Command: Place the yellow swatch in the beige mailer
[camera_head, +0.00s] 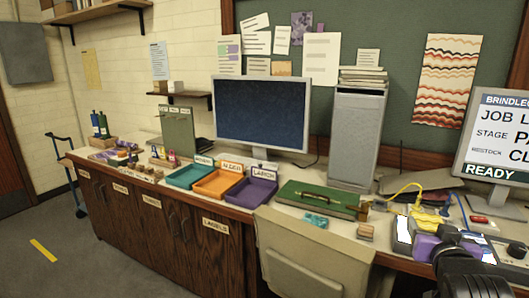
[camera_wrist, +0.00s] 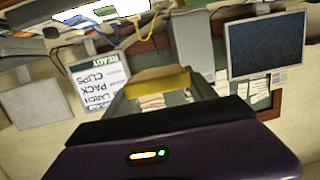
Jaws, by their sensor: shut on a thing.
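The beige mailer (camera_head: 312,255) hangs at the front edge of the counter in the head view, right of the purple tray, with its wide mouth facing up. My gripper (camera_head: 440,238) is at the lower right of the head view, to the right of the mailer and apart from it. In the wrist view my gripper (camera_wrist: 160,88) is shut on the yellow swatch (camera_wrist: 158,83), which spans the gap between the two grey fingers. The inside of the mailer is mostly hidden.
Teal (camera_head: 189,176), orange (camera_head: 218,182) and purple (camera_head: 251,191) trays stand left of the mailer. A green board (camera_head: 318,197) lies behind it. A monitor (camera_head: 262,112) and grey tower (camera_head: 357,140) stand behind. A yellow cable (camera_head: 405,188) lies near my gripper.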

